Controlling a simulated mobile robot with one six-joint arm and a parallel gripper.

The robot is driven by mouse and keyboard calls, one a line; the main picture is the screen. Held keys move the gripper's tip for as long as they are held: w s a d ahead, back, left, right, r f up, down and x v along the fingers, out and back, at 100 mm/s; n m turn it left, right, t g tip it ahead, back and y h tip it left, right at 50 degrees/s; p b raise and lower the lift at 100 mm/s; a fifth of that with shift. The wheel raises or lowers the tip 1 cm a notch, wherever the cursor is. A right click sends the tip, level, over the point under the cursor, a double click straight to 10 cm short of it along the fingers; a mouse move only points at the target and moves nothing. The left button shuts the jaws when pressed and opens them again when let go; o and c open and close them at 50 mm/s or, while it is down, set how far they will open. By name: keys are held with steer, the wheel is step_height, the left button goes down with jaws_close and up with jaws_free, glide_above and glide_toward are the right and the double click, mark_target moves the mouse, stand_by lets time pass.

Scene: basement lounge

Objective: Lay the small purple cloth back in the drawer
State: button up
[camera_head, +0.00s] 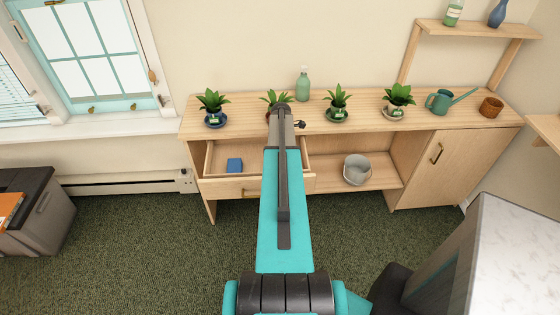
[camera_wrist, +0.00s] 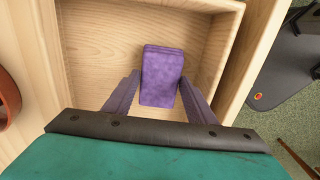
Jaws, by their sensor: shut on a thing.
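The small purple cloth (camera_wrist: 162,65) is a folded, block-like bundle in the wrist view. My gripper (camera_wrist: 160,88) is shut on it, with one finger on each side. The cloth is over the inside of the open wooden drawer (camera_wrist: 228,60); how high it is above the drawer floor is hard to tell. In the head view the drawer (camera_head: 230,188) is pulled out from the left of the sideboard. My arm covers the drawer's right part there and hides the cloth and the fingers.
A blue folded thing (camera_head: 234,165) lies in the drawer's left part. Several potted plants stand on the sideboard top (camera_head: 440,122), with a green bottle (camera_head: 303,84) and a teal watering can (camera_head: 440,102). A grey pot (camera_head: 357,169) sits on the open shelf right of the drawer.

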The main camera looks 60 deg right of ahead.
steer(key=shift+f, duration=0.6)
steer(key=o, duration=1)
steer(key=shift+f, duration=0.1)
steer(key=shift+c, duration=0.2)
steer(key=shift+r, duration=0.2)
step_height(320, 180, up, 12)
steer(key=b, duration=0.3)
steer(key=shift+b, duration=0.4)
